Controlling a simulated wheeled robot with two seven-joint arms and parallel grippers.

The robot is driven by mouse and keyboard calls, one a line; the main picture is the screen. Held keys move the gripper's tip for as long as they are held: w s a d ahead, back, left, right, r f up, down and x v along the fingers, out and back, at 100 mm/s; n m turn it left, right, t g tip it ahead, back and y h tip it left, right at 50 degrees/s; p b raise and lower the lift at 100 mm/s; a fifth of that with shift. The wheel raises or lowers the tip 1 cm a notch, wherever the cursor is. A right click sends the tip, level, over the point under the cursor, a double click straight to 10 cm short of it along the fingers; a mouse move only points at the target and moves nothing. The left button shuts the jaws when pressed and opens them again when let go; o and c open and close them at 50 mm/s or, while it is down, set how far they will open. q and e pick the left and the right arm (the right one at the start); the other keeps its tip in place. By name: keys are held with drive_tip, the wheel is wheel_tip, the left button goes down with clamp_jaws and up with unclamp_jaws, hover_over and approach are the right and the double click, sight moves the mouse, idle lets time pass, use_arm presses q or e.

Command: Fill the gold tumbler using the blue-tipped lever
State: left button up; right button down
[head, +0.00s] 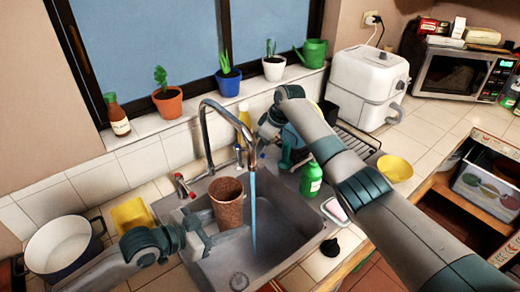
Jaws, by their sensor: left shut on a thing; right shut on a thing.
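The gold tumbler (228,204), brown-gold and upright, is over the left part of the sink. My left gripper (207,229) is shut on its lower side. The curved metal tap (205,120) pours a blue stream of water (253,212) down into the basin. In the picture the stream passes just right of the tumbler, not visibly into it. My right gripper (264,142) is shut at the tap's right side, where the blue-tipped lever is; the gripper and arm mostly hide the lever. The red-tipped lever (182,186) stands left of the tap.
The metal sink (285,255) has free room right of the stream. A green soap bottle (311,179) and a pink-and-white sponge (335,210) are at its right. A yellow sponge (132,214) and white pot (62,245) stand left. Potted plants (228,78) line the sill.

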drive_tip(key=shift+w, duration=0.1)
drive_tip(key=shift+w+d+r+n+g, duration=0.1)
drive_tip(key=shift+w+d+n+g, duration=0.1)
drive_tip(key=shift+w+n, duration=0.3)
drive_tip(key=shift+w+d+n+g, duration=0.2)
drive_tip(key=shift+w+n, duration=0.1)
drive_tip(key=shift+n, duration=0.4)
drive_tip(key=shift+y, duration=0.3)
drive_tip(key=c, duration=1.8)
unclamp_jaws()
drive_tip(key=v, duration=1.2)
drive_tip(key=shift+a, duration=0.1)
